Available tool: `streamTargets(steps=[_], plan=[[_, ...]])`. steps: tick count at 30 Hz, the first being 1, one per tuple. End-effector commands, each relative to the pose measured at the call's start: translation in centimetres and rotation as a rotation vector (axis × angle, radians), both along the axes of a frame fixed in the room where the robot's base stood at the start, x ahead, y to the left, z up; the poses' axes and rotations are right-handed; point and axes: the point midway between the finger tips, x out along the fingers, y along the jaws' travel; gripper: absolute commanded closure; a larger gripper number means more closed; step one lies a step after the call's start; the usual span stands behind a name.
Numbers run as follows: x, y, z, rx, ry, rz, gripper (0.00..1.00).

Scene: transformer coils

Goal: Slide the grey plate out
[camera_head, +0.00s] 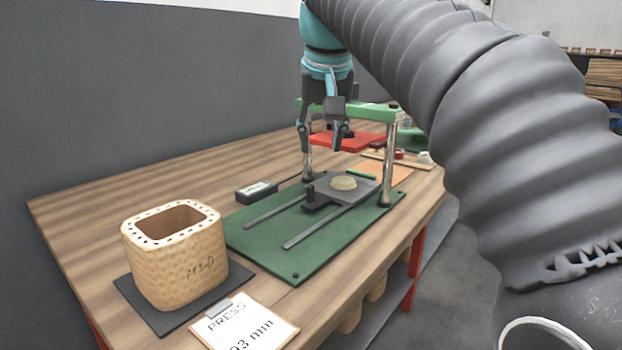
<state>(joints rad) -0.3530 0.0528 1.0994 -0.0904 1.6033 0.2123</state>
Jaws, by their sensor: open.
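The grey plate (365,193) lies on two rails on the green press base (302,258), toward the back and under the green crossbar. A dark block with an upright black knob (310,192) is at the plate's front-left edge. My gripper (322,142) hangs above the plate and knob, fingers pointing down. It is open and empty, apart from the plate. No part of the knob looks covered by the fingers.
A tan coil (175,262) stands on a dark mat at the front left. A paper marked PRESS (245,325) lies beside it. A small black device (257,192) is left of the base. Chrome posts (391,165) flank the plate. The rails' front part is clear.

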Motion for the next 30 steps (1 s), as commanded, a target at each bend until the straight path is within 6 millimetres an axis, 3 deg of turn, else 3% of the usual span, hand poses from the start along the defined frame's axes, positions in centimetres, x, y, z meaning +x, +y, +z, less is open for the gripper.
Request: streamTargets(steps=[4, 8, 30], plan=[[0.7, 1.1, 0.7, 0.001, 0.003, 0.003, 0.59], [1.0, 1.2, 0.2, 0.000, 0.005, 0.000, 0.59], [5.4, 1.8, -10.7, 0.000, 0.005, 0.003, 0.59]])
